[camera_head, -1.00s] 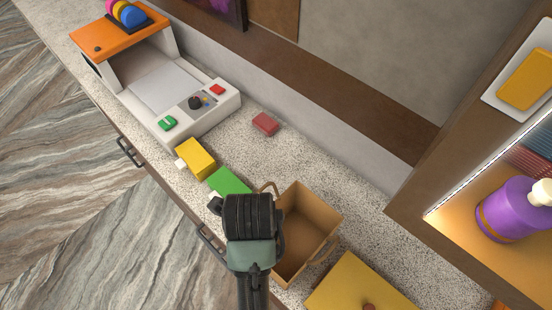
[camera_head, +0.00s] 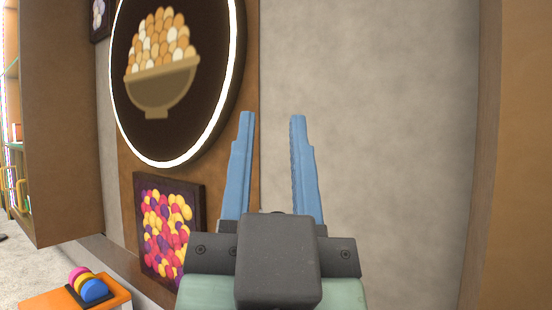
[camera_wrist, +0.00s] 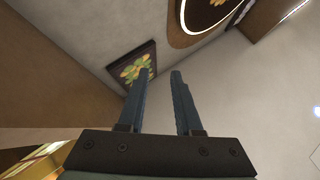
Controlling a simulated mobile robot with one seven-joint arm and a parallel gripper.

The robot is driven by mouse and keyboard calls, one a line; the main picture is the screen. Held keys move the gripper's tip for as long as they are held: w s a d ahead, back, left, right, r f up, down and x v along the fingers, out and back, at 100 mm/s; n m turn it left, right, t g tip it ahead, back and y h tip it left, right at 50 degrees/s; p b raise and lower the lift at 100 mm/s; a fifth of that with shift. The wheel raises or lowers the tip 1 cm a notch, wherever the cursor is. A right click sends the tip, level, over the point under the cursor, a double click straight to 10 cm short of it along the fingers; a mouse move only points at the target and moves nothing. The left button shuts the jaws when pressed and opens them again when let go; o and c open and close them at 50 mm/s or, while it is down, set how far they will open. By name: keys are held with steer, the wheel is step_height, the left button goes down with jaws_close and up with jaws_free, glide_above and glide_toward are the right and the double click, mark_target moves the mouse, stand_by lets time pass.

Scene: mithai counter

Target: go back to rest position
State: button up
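My gripper (camera_head: 270,118) is raised in front of the wall in the head view, its two blue fingers pointing up. The fingers are apart with nothing between them. In the wrist view my gripper (camera_wrist: 162,80) also shows open and empty, with the wall and pictures beyond it. The counter is mostly out of the head view.
A round lit sign with a bowl (camera_head: 165,85) hangs on the wall at left, above a colourful framed picture (camera_head: 165,228). An orange-topped machine (camera_head: 62,295) shows at bottom left. Brown cabinet sides stand at left (camera_head: 60,120) and right (camera_head: 515,150). The plain wall between is clear.

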steer(key=shift+s+d+r+n+t, duration=0.15)
steer(key=shift+s+r+n+t, duration=0.4)
steer(key=shift+s+r, duration=0.5)
step_height(320, 180, down, 10)
steer(key=b, duration=1)
steer(key=shift+f, duration=0.1)
